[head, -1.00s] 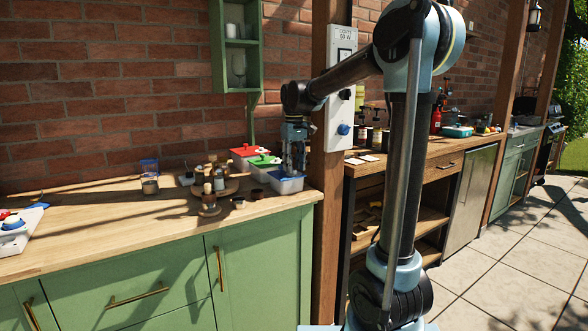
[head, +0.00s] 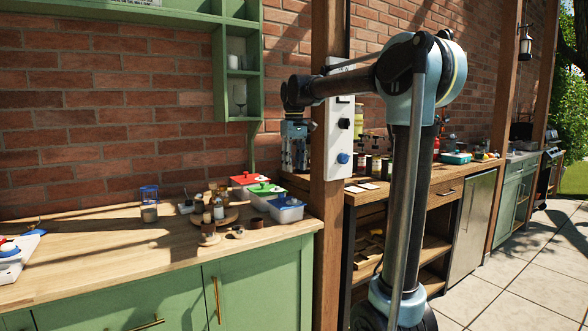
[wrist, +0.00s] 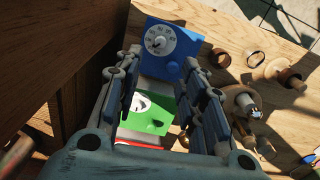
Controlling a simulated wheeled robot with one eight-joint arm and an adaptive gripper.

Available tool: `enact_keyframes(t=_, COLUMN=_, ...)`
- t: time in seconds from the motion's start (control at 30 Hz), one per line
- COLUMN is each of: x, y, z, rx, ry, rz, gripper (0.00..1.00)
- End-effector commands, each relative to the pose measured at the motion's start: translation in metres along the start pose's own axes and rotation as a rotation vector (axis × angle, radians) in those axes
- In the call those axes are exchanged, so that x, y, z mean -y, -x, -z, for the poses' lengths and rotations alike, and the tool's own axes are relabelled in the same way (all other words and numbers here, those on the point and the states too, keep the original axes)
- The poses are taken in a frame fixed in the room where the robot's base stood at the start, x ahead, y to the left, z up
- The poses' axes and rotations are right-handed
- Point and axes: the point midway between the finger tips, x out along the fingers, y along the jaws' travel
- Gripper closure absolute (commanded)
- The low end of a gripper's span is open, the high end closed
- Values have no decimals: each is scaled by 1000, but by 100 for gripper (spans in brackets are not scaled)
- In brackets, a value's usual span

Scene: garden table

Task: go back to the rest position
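My gripper (head: 294,168) hangs pointing down above the right end of the wooden counter (head: 120,250), next to the wooden post. In the wrist view my gripper (wrist: 161,62) has its two fingers spread apart with nothing held between them. Below them is a container with a blue lid (wrist: 175,48) and a dial. It stands at the counter's right end in the head view (head: 287,207), clear of the fingers.
Containers with a green lid (head: 266,189) and a red lid (head: 244,179) stand beside the blue one. A round board (head: 230,215) carries several jars. A wooden post (head: 328,200) with a grey switch panel (head: 338,140) and a green wall shelf (head: 243,90) are close by.

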Motion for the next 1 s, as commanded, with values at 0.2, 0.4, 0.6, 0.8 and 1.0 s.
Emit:
enact_keyframes(t=0.2, x=-1, y=-2, z=-5, rx=-2, ry=-7, rz=-1, gripper=63)
enact_keyframes(t=0.4, x=-10, y=-16, z=-48, rx=-19, ry=-67, rz=-6, gripper=63)
enact_keyframes(t=0.6, x=-18, y=-43, z=-110, rx=-45, ry=-156, rz=-14, gripper=63)
enact_keyframes(t=0.8, x=-19, y=-77, z=-170, rx=-72, ry=-245, rz=-22, gripper=63)
enact_keyframes(t=1.0, x=-15, y=-119, z=-226, rx=-98, ry=-334, rz=-32, gripper=63)
